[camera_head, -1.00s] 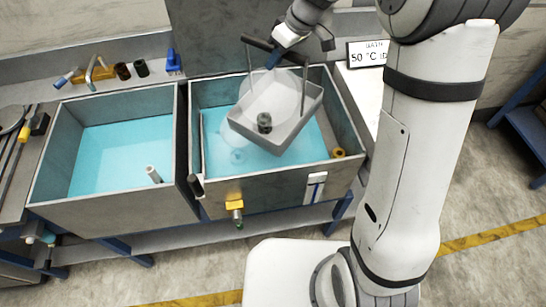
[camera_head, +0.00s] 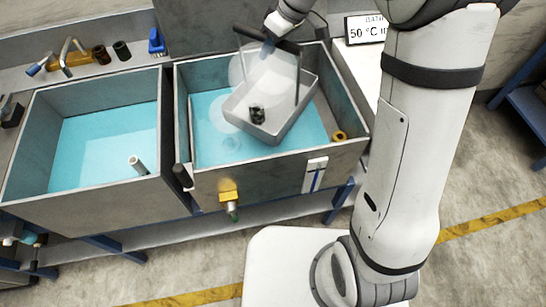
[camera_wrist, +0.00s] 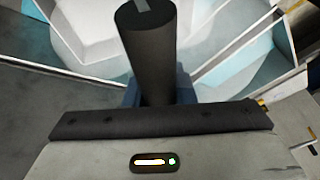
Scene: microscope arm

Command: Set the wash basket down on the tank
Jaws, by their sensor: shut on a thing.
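The wash basket (camera_head: 284,118) is a light grey open tray with a dark handle bar on thin uprights and a small dark part (camera_head: 257,114) inside it. My gripper (camera_head: 268,37) is shut on the handle bar, which also shows large and dark in the wrist view (camera_wrist: 150,50). The basket hangs tilted over the right tank (camera_head: 250,187), a grey tank with blue liquid. Whether the basket's underside touches the liquid or a rim, I cannot tell. Pale round translucent shapes overlap the basket's left side.
A second tank (camera_head: 85,205) with blue liquid and a short white pipe (camera_head: 137,164) stands at left. A tap (camera_head: 68,55) and a blue brush (camera_head: 156,41) are on the back ledge. A temperature sign (camera_head: 367,29) stands back right. A yellow valve (camera_head: 228,193) juts from the right tank's front.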

